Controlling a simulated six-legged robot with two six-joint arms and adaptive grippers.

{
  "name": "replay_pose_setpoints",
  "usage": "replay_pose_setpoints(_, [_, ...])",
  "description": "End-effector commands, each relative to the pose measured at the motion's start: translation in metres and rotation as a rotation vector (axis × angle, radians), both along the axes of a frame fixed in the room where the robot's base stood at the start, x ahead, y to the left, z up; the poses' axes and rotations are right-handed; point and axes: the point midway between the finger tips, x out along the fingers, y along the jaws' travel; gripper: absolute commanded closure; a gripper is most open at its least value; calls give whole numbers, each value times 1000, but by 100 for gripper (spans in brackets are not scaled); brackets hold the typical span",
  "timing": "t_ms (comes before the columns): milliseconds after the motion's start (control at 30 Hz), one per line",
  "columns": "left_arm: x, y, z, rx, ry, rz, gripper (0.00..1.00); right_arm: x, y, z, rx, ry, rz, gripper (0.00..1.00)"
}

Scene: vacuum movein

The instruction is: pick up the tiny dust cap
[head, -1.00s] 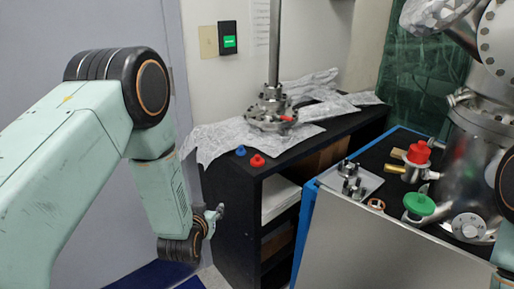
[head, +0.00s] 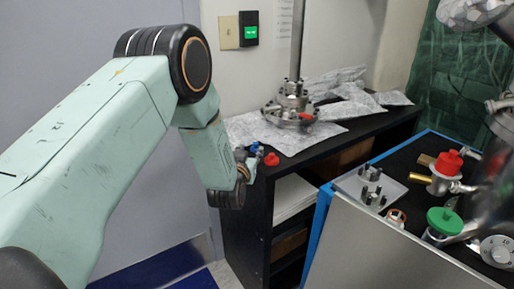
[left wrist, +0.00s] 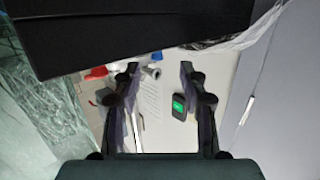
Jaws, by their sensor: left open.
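I cannot tell which one the task means. My left gripper (head: 250,160) is close beside the caps at the shelf's edge. In the left wrist view its two fingers (left wrist: 160,80) are apart with nothing held between them. My right gripper is not in view.
A metal flange with a tall post (head: 290,110) stands on crumpled foil on the black shelf (head: 258,215). To the right is a blue-edged bench with metal parts and a green knob (head: 444,221). A wall switch (head: 248,30) is behind.

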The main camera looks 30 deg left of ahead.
Motion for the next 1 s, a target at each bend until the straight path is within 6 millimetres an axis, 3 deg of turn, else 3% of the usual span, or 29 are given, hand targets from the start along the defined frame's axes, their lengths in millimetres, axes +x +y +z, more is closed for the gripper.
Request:
replay_pose_setpoints(400, [48, 9, -6, 1, -1, -4, 57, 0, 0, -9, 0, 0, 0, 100])
replay_pose_setpoints(733, [53, 8, -6, 0, 0, -5, 57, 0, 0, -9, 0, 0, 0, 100])
replay_pose_setpoints(1000, [53, 9, -6, 0, 0, -5, 80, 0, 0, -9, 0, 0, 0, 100])
